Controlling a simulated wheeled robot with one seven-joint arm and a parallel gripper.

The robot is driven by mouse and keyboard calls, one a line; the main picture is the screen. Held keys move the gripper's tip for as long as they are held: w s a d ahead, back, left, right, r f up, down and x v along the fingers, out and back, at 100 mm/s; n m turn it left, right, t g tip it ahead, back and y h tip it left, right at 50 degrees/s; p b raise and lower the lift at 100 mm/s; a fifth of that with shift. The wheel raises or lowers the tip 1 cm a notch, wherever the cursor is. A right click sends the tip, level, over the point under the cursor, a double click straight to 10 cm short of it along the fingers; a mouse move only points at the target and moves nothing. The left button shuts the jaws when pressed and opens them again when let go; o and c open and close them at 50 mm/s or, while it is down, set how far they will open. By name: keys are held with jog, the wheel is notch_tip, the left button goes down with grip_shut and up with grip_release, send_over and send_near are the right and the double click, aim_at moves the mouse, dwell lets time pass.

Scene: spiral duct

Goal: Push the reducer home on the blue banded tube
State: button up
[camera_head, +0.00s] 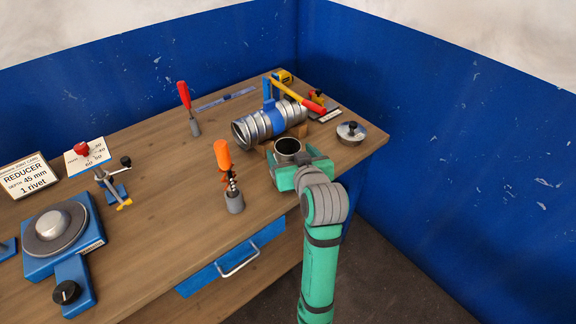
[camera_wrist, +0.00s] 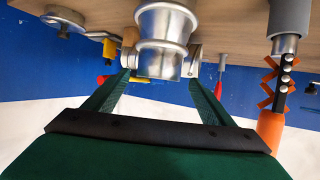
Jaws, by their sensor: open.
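The blue banded tube (camera_head: 265,123), a silver ribbed duct with a blue band, lies on its side on the bench, its open end facing left. The reducer (camera_head: 288,147), a short stepped metal piece with a dark round opening on top, stands upright in front of the tube and apart from it. In the wrist view, the reducer (camera_wrist: 163,35) shows between my fingers. My gripper (camera_wrist: 160,82) is open, one finger on each side of the reducer; contact cannot be told. My green gripper (camera_head: 300,172) also shows in the head view, partly hiding the reducer's lower part.
An orange-handled tool (camera_head: 223,155) stands in a grey holder left of my gripper. A red-handled screwdriver (camera_head: 184,95) stands further back. A round metal lidded piece (camera_head: 351,131) sits at right.

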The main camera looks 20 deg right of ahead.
aim_at(285, 143)
jog(key=shift+x, duration=2.45)
jog(key=shift+d, duration=0.15)
jog(key=shift+c, duration=0.7)
jog(key=c, duration=1.5)
jog(key=shift+c, duration=0.4)
jog(key=shift+r, duration=0.1)
